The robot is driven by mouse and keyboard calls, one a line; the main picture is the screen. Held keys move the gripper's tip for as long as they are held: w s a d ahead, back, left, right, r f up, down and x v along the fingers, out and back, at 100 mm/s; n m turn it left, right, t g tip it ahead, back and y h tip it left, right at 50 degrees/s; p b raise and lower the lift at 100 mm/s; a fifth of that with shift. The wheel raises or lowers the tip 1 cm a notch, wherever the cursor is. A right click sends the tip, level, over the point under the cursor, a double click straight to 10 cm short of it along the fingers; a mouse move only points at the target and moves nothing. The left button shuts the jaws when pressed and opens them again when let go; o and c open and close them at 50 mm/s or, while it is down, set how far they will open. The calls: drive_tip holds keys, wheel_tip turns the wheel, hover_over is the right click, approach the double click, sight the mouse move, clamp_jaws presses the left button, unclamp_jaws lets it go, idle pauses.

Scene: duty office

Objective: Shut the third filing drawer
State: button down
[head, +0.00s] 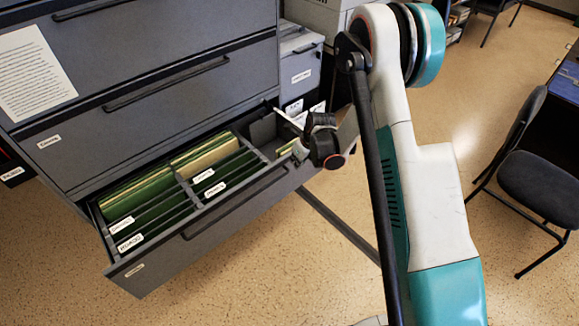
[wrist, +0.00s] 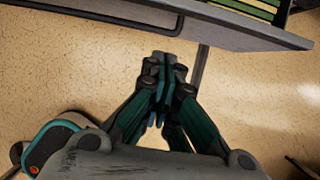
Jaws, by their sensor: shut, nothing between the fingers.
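A grey filing drawer (head: 213,228) stands pulled well out of the cabinet in the head view, below two shut drawers. It holds green and tan hanging folders with white labels. Its front panel carries a long dark handle (head: 235,204). The drawer's front edge and handle also show along the top of the wrist view (wrist: 225,22). My gripper (wrist: 164,62) is shut and empty, with floor around its fingers in the wrist view and the drawer front beyond them.
The grey cabinet (head: 165,110) has a paper sheet (head: 35,72) on its front. Smaller grey drawers (head: 298,75) and boxes stand to its right. A dark chair (head: 540,185) is at the far right. Tan floor (head: 250,290) lies open before the drawer.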

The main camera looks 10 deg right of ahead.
drive_tip(key=b, duration=0.4)
approach(284, 174)
wheel_tip(284, 174, down, 3)
drive_tip(key=w, duration=0.1)
drive_tip(key=w+a, duration=0.1)
drive_tip(key=w+a+b, duration=0.1)
drive_tip(key=shift+w+f, duration=0.15)
drive_tip(key=shift+f, duration=0.2)
